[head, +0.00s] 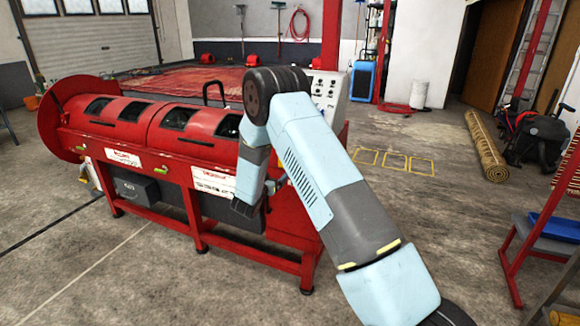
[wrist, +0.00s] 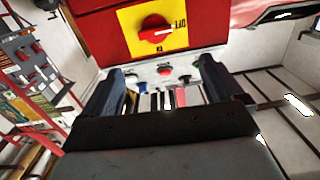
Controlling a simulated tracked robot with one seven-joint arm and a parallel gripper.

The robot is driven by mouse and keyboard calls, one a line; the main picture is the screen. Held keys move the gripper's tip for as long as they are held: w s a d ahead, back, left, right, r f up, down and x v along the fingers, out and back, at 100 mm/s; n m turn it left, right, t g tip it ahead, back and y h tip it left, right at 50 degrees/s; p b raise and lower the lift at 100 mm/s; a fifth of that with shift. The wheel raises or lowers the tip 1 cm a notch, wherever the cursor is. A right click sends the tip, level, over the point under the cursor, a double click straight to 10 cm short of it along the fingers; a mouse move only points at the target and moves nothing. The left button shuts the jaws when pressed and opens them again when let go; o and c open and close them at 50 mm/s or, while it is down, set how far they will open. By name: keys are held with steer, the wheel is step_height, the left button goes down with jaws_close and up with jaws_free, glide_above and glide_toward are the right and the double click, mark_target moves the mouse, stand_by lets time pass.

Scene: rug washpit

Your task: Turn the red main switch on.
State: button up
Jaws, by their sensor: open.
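The red main switch (wrist: 155,31) is a round red knob on a yellow plate (wrist: 129,24), set on a red box (wrist: 90,26), in the upper middle of the wrist view. A white mark on the knob points right, toward small black lettering that I cannot read surely. My gripper (wrist: 166,82) is open, its two dark fingers apart, with the knob ahead of and above the gap in the picture. The fingers do not appear to touch the knob. In the head view my arm hides the switch, and I cannot make out the fingers.
A pale control panel (wrist: 166,70) with several buttons sits just below the switch box in the wrist view; it also shows behind my arm in the head view (head: 328,92). The red machine (head: 150,130) stands left.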

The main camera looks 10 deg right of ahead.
steer(key=f+x, duration=0.1)
steer(key=x, duration=1.2)
steer(key=shift+d+h, duration=0.4)
steer(key=shift+d, duration=0.05)
steer(key=shift+s, duration=0.1)
steer(key=shift+c, duration=0.2)
